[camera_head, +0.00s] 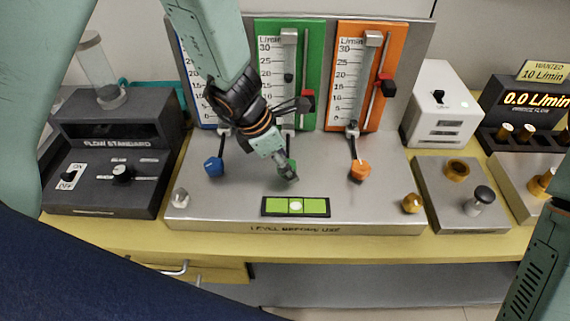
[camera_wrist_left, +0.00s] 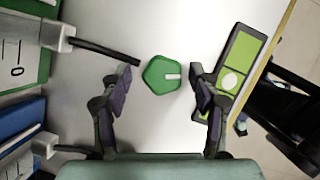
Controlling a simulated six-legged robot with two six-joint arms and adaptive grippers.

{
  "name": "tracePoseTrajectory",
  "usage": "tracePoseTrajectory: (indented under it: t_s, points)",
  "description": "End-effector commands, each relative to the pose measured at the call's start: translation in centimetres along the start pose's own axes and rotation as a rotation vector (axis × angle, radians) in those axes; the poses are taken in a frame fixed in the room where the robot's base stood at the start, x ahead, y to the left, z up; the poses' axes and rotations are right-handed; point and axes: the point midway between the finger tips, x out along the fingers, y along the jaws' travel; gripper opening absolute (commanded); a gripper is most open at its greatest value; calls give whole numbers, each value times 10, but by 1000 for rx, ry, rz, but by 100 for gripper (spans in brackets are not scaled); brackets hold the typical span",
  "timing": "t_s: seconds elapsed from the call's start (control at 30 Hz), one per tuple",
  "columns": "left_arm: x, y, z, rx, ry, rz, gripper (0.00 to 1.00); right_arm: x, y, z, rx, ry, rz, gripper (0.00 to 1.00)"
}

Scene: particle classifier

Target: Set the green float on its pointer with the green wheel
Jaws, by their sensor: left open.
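The green panel (camera_head: 264,32) carries an upright scaled tube (camera_head: 289,55) with a small dark float (camera_head: 289,78) near the 20 mark. A red and black pointer (camera_head: 305,101) sits lower on its side rail. My left gripper (camera_head: 288,177) is pointed down over the green wheel (camera_head: 292,164), which it mostly hides in the head view. In the left wrist view the five-sided green wheel (camera_wrist_left: 160,78), with a white mark, lies between the spread fingers of my open left gripper (camera_wrist_left: 162,88), with a gap on each side. My right gripper is out of view.
A blue wheel (camera_head: 213,166) and an orange wheel (camera_head: 360,170) flank the green one. A green level (camera_head: 296,207) lies in front. The orange panel (camera_head: 371,40) stands right; a dark flow standard box (camera_head: 112,140) stands left.

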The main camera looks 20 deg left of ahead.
Motion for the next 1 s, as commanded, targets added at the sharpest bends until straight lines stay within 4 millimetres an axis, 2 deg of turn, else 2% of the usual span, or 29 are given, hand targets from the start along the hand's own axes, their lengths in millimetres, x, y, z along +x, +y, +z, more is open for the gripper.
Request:
tracePoseTrajectory:
  t_s: [0.3, 0.9, 1.0]
  points:
    - [3, 2, 2, 1, -1, 0, 62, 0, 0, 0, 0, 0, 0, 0]
    - [3, 2, 2, 1, -1, 0, 11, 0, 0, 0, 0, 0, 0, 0]
    - [3, 2, 2, 2, -1, -1, 8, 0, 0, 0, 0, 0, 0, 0]
